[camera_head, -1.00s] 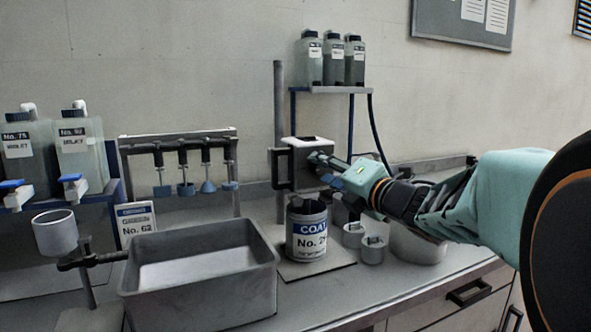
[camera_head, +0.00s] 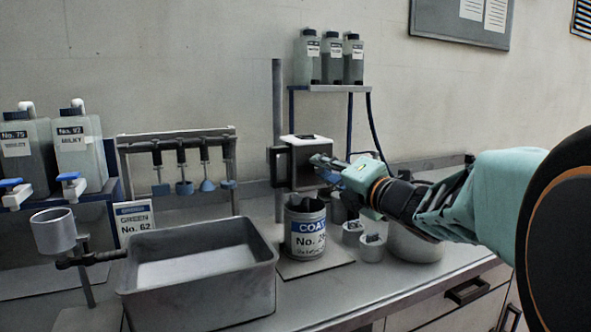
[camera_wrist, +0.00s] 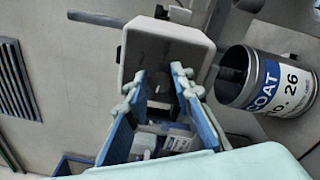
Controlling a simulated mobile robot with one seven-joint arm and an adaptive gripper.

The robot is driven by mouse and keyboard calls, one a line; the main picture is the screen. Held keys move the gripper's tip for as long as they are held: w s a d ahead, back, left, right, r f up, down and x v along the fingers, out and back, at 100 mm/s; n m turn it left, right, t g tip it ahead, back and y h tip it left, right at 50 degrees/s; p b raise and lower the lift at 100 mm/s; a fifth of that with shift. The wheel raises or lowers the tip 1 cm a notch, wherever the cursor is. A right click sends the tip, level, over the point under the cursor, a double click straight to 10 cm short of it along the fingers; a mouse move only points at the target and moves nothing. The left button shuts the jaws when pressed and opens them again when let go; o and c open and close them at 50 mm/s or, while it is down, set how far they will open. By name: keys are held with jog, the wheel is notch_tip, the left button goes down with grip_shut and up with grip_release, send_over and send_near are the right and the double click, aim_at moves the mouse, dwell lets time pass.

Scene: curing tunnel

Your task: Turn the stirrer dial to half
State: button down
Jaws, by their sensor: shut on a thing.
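The stirrer is a dark box-shaped head (camera_head: 296,168) with a pale top, held on an upright post (camera_head: 278,120) above a grey can labelled COAT No. 26 (camera_head: 305,246). In the wrist view the stirrer head (camera_wrist: 165,48) and the can (camera_wrist: 262,82) show close up. My gripper (camera_head: 322,163) is at the right side of the stirrer head. Its two blue-padded fingers (camera_wrist: 160,80) are shut on the dial on the stirrer's face. The dial is mostly hidden by the fingers, and its setting cannot be read.
A grey tray (camera_head: 135,288) stands left of the can, with a rack of hanging stirring paddles (camera_head: 180,140) behind it. Small grey cups (camera_head: 371,248) stand under my arm. A shelf (camera_head: 330,88) with several bottles is behind the stirrer. Free room is scarce around the can.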

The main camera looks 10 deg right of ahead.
jog(key=shift+a+f+m+t+h+p, duration=0.1)
jog(key=shift+m+t+h+p, duration=0.4)
jog(key=shift+m, duration=3.5)
jog(key=shift+a+r+m+g+h+p, duration=0.15)
jog(key=shift+m+p, duration=0.6)
jog(key=shift+m, duration=3.25)
jog(key=shift+a+f+m+t+h+p, duration=0.15)
jog(key=shift+m+t+h+p, duration=0.35)
jog(key=shift+m, duration=3.5)
jog(key=shift+d+g, duration=0.1)
jog(key=shift+g, duration=0.15)
jog(key=c, duration=1.7)
grip_release()
jog(key=shift+f, duration=0.1)
jog(key=shift+o, duration=0.2)
